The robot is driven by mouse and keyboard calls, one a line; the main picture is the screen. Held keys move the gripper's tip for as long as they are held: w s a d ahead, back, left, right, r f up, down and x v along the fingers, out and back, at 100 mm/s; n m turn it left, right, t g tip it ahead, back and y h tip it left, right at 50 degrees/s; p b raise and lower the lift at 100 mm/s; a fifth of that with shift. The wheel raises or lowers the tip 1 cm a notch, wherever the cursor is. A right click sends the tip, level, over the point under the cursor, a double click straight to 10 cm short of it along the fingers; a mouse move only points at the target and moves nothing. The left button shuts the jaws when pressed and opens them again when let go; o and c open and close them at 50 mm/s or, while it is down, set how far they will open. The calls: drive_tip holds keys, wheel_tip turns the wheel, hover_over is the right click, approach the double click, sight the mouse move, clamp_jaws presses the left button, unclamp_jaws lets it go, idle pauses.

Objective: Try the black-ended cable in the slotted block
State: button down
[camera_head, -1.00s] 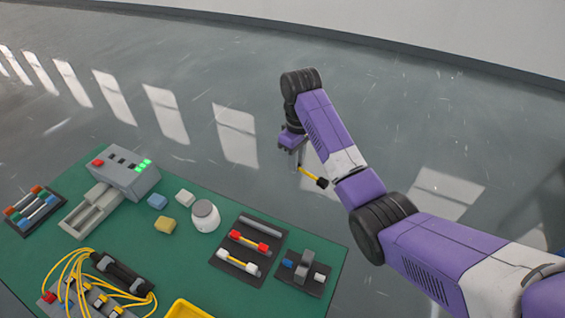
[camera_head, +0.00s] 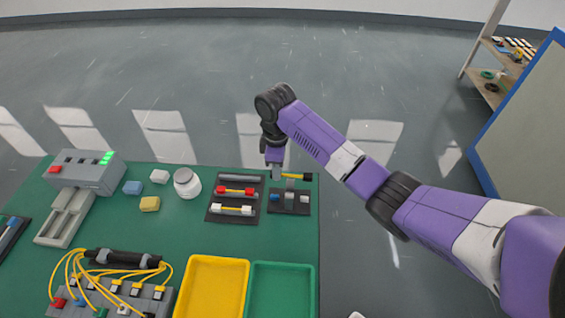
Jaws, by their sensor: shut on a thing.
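My gripper (camera_head: 276,171) points down at the table's back right edge, shut on the short yellow cable. The cable lies level to the right of the fingers, and its black end (camera_head: 303,176) sticks out to the right. Its other end is hidden by the gripper. The grey slotted block (camera_head: 290,188) stands on a dark base plate (camera_head: 289,210), with a blue piece on its left and a whitish piece on its right. The cable shows just above and behind the block. I cannot tell whether they touch, and the slot is too small to make out.
A dark rack (camera_head: 214,215) with red-ended and white-ended cables lies just left of the block. Yellow (camera_head: 187,289) and green (camera_head: 256,290) trays are in front. A white round jar (camera_head: 187,183) stands further left. Right of the table is open floor.

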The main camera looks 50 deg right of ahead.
drive_tip(key=shift+a, duration=0.25)
drive_tip(key=shift+w+d+f, duration=0.1)
drive_tip(key=shift+d+f, duration=0.05)
drive_tip(key=shift+f, duration=0.1)
wheel_tip(320, 180, down, 4)
drive_tip(key=b, duration=0.5)
drive_tip(key=shift+f, duration=0.25)
drive_tip(key=shift+f+b, duration=0.5)
drive_tip(key=shift+f, duration=0.7)
drive_tip(key=shift+f, duration=0.3)
idle(0.5)
drive_tip(key=c, duration=1.2)
unclamp_jaws()
drive_tip(key=shift+r, duration=3.9)
